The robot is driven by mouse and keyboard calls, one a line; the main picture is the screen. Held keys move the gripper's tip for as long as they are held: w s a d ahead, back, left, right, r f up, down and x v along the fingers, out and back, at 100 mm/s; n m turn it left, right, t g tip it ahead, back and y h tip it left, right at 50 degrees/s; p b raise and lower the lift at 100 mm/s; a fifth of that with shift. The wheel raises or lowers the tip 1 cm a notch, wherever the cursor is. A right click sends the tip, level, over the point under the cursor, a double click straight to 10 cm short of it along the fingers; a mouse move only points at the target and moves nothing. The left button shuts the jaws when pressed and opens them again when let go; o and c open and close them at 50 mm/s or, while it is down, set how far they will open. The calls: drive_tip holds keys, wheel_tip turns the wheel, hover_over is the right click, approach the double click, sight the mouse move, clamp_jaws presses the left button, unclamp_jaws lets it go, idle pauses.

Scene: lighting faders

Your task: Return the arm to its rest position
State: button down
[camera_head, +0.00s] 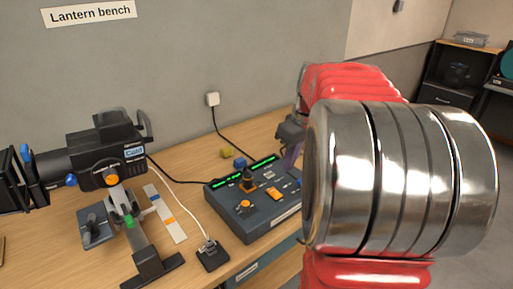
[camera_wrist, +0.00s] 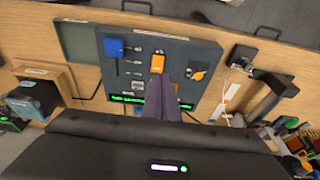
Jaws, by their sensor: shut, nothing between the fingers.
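My gripper is shut and empty in the wrist view (camera_wrist: 158,66), its two purple-grey fingers together over the dark fader console (camera_wrist: 185,52). The fingertips overlap an orange fader cap (camera_wrist: 155,48) there; I cannot tell whether they touch it. In the head view the console (camera_head: 262,222) lies on the bench, and my gripper (camera_head: 291,155) shows only partly at its right, behind my large red and silver arm.
A black lamp (camera_head: 95,160) labelled "Cold" stands on the left of the bench (camera_head: 185,155). A small black box (camera_head: 212,255) with a white cable sits in front of the console's left side. A strip with coloured marks (camera_head: 165,213) lies between lamp and console. A shelf stands far right.

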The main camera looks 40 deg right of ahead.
idle(0.3)
drive_tip(key=s+a+t, duration=0.1)
drive_tip(key=s+a, duration=0.3)
drive_tip(key=a, duration=0.6)
drive_tip(key=s+a+f+t, duration=0.1)
drive_tip(key=s+a, duration=0.3)
drive_tip(key=a, duration=0.7)
drive_tip(key=s+a+f+t, duration=0.1)
drive_tip(key=s+a, duration=0.3)
drive_tip(key=a, duration=0.6)
drive_tip(key=shift+a, duration=0.2)
drive_tip(key=shift+f, duration=0.1)
